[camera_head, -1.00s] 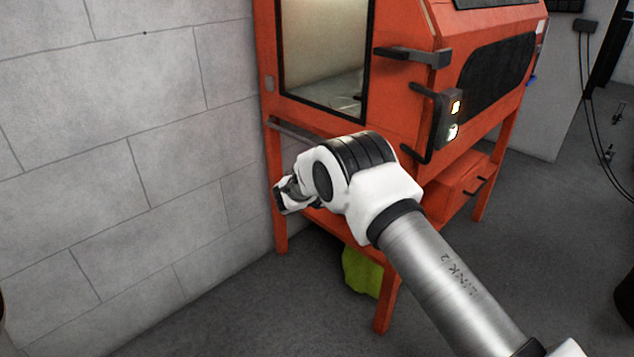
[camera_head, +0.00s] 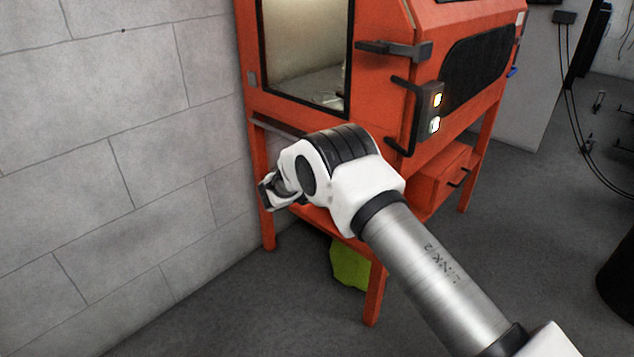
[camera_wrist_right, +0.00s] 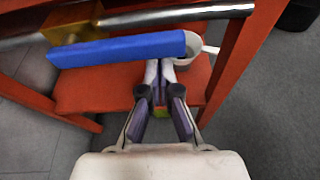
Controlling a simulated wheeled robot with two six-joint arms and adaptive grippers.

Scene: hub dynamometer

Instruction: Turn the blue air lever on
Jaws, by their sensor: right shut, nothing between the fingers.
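The blue lever (camera_wrist_right: 120,48) is a long flat bar in the right wrist view, nearly level across the picture. Its left end meets a brass valve body (camera_wrist_right: 72,24) on a metal pipe (camera_wrist_right: 178,14). My right gripper (camera_wrist_right: 160,68) is shut and empty. Its fingertips are at the lever's lower edge near the right end; I cannot tell whether they touch it. In the head view my right gripper (camera_head: 271,190) is beside the orange cabinet's front left leg, partly hidden by my wrist. The lever cannot be made out there. My left gripper is not in view.
The orange cabinet (camera_head: 380,100) has a window, black handles and a lit switch box (camera_head: 430,112). A grey block wall (camera_head: 120,150) stands close on the left. A yellow-green object (camera_head: 348,265) is under the cabinet. A white cup-like thing (camera_wrist_right: 186,58) shows behind the lever's right end.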

